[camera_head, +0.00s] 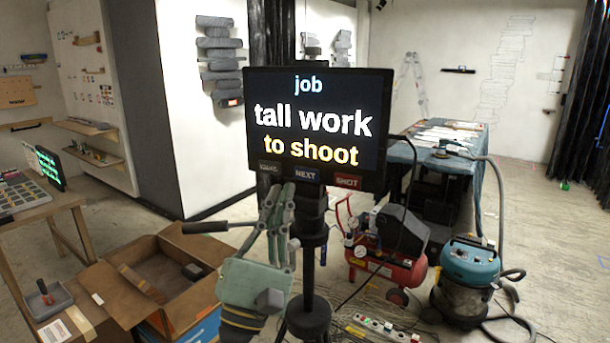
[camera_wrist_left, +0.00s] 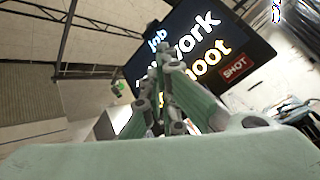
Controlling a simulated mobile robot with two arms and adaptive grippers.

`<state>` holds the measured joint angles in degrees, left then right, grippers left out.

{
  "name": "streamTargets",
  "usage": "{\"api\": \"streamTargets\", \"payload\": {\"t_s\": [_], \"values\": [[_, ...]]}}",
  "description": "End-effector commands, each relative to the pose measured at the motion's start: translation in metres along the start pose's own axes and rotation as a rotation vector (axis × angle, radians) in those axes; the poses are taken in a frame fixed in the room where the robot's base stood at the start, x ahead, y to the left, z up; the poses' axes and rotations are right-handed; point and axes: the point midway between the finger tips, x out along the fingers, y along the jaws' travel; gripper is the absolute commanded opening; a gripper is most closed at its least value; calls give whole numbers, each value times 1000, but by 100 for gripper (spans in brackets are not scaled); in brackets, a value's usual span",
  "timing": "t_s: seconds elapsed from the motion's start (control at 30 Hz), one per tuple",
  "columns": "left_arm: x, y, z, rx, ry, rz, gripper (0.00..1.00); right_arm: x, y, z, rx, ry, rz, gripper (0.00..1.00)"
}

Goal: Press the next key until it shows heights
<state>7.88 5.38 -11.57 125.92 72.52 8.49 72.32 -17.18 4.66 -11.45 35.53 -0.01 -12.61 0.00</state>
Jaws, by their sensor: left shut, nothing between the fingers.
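A black monitor (camera_head: 318,92) on a black stand shows "job", "tall work" and "to shoot". Along its lower edge sit three keys: a dark one at left with hard-to-read lettering (camera_head: 270,166), a blue NEXT key (camera_head: 305,174) and a red SHOT key (camera_head: 348,181). My left gripper (camera_head: 280,188) is shut and empty, its fingertips pointing up just below the left key and left of NEXT. I cannot tell whether it touches the monitor. In the left wrist view, the shut fingers (camera_wrist_left: 168,58) cover part of the screen and hide NEXT; SHOT (camera_wrist_left: 235,68) shows at right. My right gripper is not in view.
A red compressor (camera_head: 385,262) and a teal vacuum (camera_head: 470,265) with hoses stand right of the stand. An open cardboard box (camera_head: 100,280) is at lower left, near a wooden table (camera_head: 40,208). A cloth-covered table (camera_head: 460,162) stands behind. Open floor lies at right.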

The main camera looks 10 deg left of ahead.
Motion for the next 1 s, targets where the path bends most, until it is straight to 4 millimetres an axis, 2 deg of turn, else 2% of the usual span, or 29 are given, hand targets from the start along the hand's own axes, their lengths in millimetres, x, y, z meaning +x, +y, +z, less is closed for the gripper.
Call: {"api": "streamTargets", "payload": {"t_s": [0.6, 1.0], "values": [[50, -38, -39, 1, -1, 1, 0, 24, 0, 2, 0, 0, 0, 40], [60, -44, -44, 1, 1, -1, 0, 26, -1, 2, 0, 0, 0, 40]]}}
